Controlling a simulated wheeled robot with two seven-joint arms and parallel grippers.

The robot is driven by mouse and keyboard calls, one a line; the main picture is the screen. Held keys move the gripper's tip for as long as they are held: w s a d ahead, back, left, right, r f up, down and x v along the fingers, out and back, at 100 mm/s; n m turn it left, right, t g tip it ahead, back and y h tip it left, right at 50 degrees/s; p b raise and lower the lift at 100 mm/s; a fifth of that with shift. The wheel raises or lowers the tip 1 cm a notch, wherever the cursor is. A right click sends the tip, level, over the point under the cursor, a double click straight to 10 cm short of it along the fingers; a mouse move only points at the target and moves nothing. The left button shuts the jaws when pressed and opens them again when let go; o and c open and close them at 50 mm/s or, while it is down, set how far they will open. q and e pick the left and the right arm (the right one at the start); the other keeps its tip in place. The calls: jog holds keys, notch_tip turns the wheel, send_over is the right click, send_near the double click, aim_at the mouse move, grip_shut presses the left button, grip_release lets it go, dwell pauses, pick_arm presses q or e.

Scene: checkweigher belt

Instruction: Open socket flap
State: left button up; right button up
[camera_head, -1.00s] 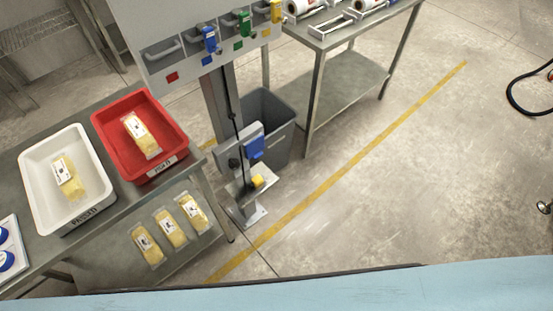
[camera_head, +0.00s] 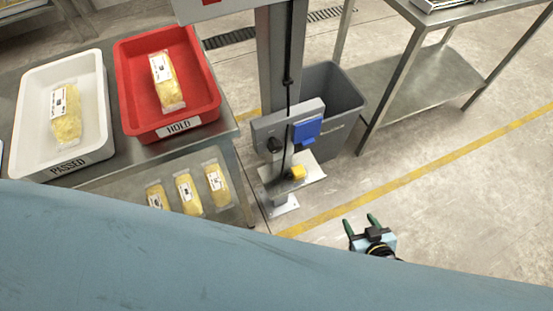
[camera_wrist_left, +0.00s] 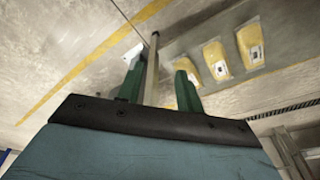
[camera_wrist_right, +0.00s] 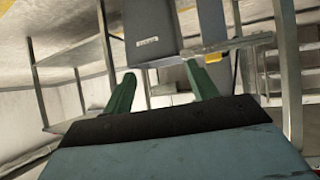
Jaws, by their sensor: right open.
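The socket flap (camera_head: 307,131) is blue and sits closed-looking on the front of a grey box (camera_head: 268,133) on the column; I cannot tell its exact angle. A yellow plug (camera_head: 297,172) lies on the small plate below it. My right gripper (camera_head: 360,221) is open and empty, below and right of the box, apart from the flap. Its green fingers stand apart in the right wrist view (camera_wrist_right: 162,85). My left gripper (camera_wrist_left: 158,80) shows only in the left wrist view, open, with a thin post visible between its fingers, apparently in the background.
A grey bin (camera_head: 340,100) stands right behind the box. A red HOLD tray (camera_head: 128,95) and a white PASSED tray (camera_head: 32,110) stand on the left table, with packs on a shelf below. A steel table (camera_head: 425,85) is at the right. The floor in front is clear.

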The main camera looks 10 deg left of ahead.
jog(key=w+a+r+n+t+y+b, duration=0.1)
jog(key=w+a+r+t+y+b, duration=0.15)
jog(key=w+a+b, duration=0.2)
pick_arm(q)
notch_tip(320, 180, up, 11)
jog(key=w+d+t+b, duration=0.1)
jog(key=w+t+b, duration=0.15)
jog(key=b, duration=0.55)
pick_arm(e)
jog(key=n+t+y, duration=0.1)
jog(key=t+y, duration=0.1)
jog(key=y, duration=0.2)
send_near(309, 133)
notch_tip(309, 133, down, 3)
pick_arm(q)
jog(key=w+d+r+t+h+b, duration=0.1)
jog(key=w+d+r+t, duration=0.1)
jog(key=w, duration=0.3)
jog(key=w+d+r+t+h+b, duration=0.1)
jog(key=w+d+r+t, duration=0.1)
jog(key=w+r+t, duration=0.2)
jog(key=shift+w+d+h, duration=0.25)
jog(key=shift+w+h, duration=0.05)
jog(key=shift+w, duration=0.1)
pick_arm(e)
jog(key=x, duration=0.6)
jog(key=shift+a, duration=0.3)
